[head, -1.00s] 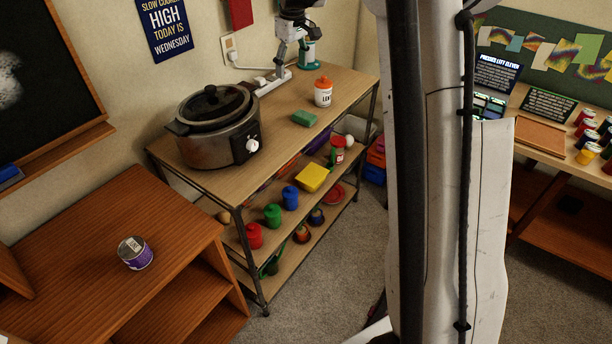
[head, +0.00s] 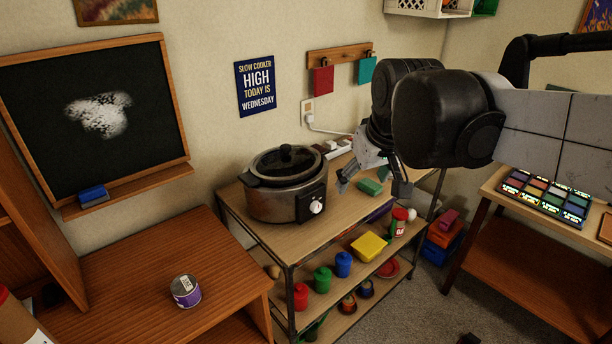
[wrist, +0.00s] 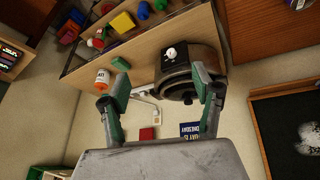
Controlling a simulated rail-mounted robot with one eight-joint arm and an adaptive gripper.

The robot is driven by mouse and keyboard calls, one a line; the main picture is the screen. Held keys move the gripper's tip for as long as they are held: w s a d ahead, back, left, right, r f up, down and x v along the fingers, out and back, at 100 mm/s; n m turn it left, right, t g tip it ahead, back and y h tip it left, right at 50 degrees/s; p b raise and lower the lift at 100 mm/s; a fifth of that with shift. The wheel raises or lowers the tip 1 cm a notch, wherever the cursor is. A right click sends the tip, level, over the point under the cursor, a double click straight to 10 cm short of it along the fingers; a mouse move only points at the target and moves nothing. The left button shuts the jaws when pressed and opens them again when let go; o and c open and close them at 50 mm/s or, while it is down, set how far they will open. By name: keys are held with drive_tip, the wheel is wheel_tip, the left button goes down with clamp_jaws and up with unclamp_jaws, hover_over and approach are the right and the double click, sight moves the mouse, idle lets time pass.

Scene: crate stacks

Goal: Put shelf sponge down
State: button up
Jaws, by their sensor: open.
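A green sponge (head: 370,187) lies flat on the top board of the shelf unit (head: 262,229), right of the slow cooker. My gripper (head: 373,178) shows around it in the head view, its fingers spread. In the wrist view my gripper (wrist: 160,84) is open with nothing between its fingers. There the green sponge (wrist: 121,63) rests on the board just beyond the left fingertip and seems apart from it. A yellow sponge-like block (head: 369,246) lies on the shelf below.
The slow cooker (head: 285,184) stands on the top board, left of my gripper. A white jar with an orange lid (wrist: 103,78) is near the left finger. A can (head: 185,291) stands on the wooden cabinet.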

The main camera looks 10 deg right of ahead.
drive_tip(key=s+a+f+t, duration=0.1)
drive_tip(key=s+f, duration=0.2)
drive_tip(key=s, duration=0.3)
drive_tip(key=s+a+f+m, duration=0.1)
drive_tip(key=s+a+f, duration=0.1)
drive_tip(key=s+f, duration=0.2)
drive_tip(key=shift+s+f+t, duration=0.2)
drive_tip(key=shift+s+t, duration=0.2)
drive_tip(key=shift+s, duration=0.85)
drive_tip(key=shift+a, duration=0.1)
wheel_tip(320, 180, down, 5)
drive_tip(key=b, duration=0.4)
drive_tip(key=shift+r+b, duration=0.1)
drive_tip(key=shift+b, duration=0.3)
